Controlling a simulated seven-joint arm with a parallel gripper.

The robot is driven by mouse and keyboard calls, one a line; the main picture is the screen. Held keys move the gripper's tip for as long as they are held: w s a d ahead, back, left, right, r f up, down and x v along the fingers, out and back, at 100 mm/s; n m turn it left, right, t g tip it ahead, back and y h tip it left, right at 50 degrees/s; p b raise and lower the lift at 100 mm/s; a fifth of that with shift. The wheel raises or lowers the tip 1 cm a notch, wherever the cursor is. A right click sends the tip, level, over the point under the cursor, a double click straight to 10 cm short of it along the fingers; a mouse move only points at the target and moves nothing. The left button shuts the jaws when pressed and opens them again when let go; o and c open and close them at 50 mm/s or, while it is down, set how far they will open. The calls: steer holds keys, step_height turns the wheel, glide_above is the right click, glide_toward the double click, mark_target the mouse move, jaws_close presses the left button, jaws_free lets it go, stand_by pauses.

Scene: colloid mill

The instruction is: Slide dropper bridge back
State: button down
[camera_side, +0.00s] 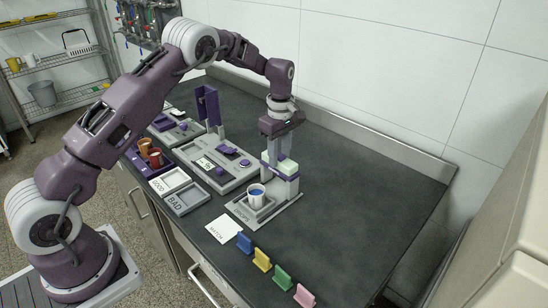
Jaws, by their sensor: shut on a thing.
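The dropper bridge (287,170) is a pale block with a light purple part and pale green parts. It stands at the back of the grey station marked DROPS (243,213). A white cup with blue contents (256,196) sits on that station, just in front and to the left of the bridge. My gripper (276,154) points down from above and is shut on the top of the bridge. The exact contact of the fingertips is too small to make out.
A grey device with purple parts (205,173) stands left of the bridge. A tray marked GOOD and BAD (189,200), a white MATCH card (222,230) and several coloured stands (262,260) lie nearer the front edge. The dark counter (370,205) is clear to the right.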

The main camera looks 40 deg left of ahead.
steer(key=shift+w+r, duration=0.1)
steer(key=shift+w, duration=0.15)
steer(key=c, duration=1.1)
jaws_free()
steer(key=shift+w, duration=0.1)
steer(key=shift+c, duration=0.2)
steer(key=shift+o, duration=0.9)
steer(key=r, duration=0.7)
steer(key=shift+s+r, duration=0.1)
steer(key=shift+s, duration=0.1)
steer(key=s+d+r+m+t, duration=0.1)
steer(key=s+d+r+m, duration=0.1)
steer(key=s+r+m, duration=0.4)
steer(key=s+d+r+m+t, duration=0.1)
steer(key=s+d+r+t, duration=0.15)
steer(key=s+r, duration=0.65)
steer(key=s+d+m+t, duration=0.2)
steer(key=s+m, duration=0.9)
steer(key=s, duration=1.1)
steer(key=shift+s+d+f, duration=0.15)
steer(key=shift+d+f, duration=0.1)
steer(key=shift+d, duration=0.55)
